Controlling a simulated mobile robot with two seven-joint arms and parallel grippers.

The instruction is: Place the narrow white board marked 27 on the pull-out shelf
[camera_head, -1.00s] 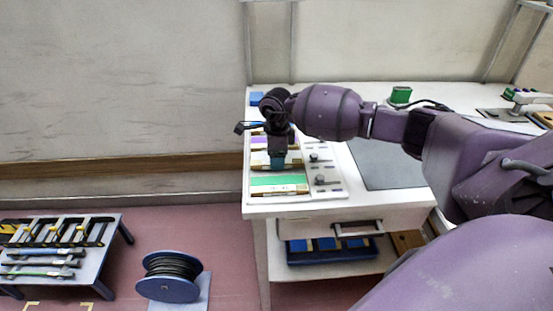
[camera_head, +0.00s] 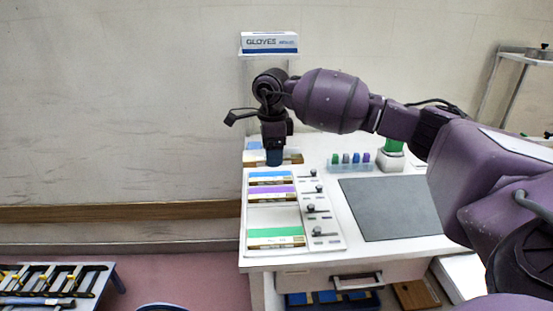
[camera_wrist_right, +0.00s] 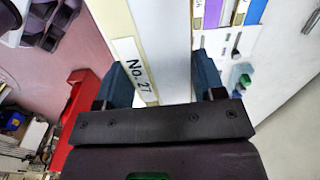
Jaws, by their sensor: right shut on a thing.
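My right gripper (camera_head: 274,158) is shut on the narrow white board (camera_wrist_right: 165,45), whose label reads No. 27 in the right wrist view. The blue fingertips (camera_wrist_right: 207,75) close on both sides of it. In the head view the gripper is above the back left of the white table, with a pale edge and tan strip of the board (camera_head: 292,158) showing beside the fingertips. The rest of the board is hidden by the gripper. I cannot identify the pull-out shelf for sure in these frames. My left gripper is not in view.
The sloped white rack (camera_head: 327,228) holds blue (camera_head: 270,174), purple (camera_head: 270,193) and green (camera_head: 272,232) boards, with a bare slot between purple and green. A grey mat (camera_head: 390,209) lies to its right. A drawer (camera_head: 325,279) is below. A glove box (camera_head: 269,42) is behind.

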